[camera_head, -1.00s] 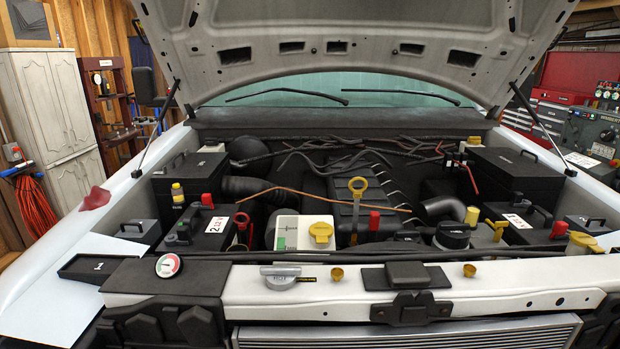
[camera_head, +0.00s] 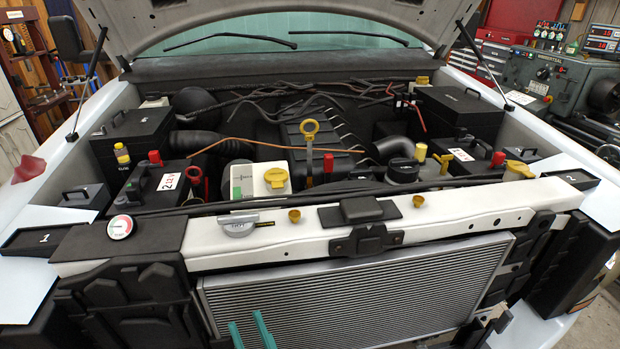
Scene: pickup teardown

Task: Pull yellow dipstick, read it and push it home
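The yellow dipstick (camera_head: 309,128) stands upright in the middle of the engine bay, its ring handle on top. Two teal fingertips of my gripper (camera_head: 248,320) show at the bottom edge, in front of the radiator. They are spread apart with nothing between them, low and well short of the dipstick.
The white front crossbar (camera_head: 460,215) and radiator (camera_head: 360,285) lie between my gripper and the bay. Near the dipstick are a red-capped post (camera_head: 328,163), a yellow-capped white reservoir (camera_head: 245,182) and a black cap (camera_head: 402,170). The raised hood (camera_head: 290,14) overhangs the back.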

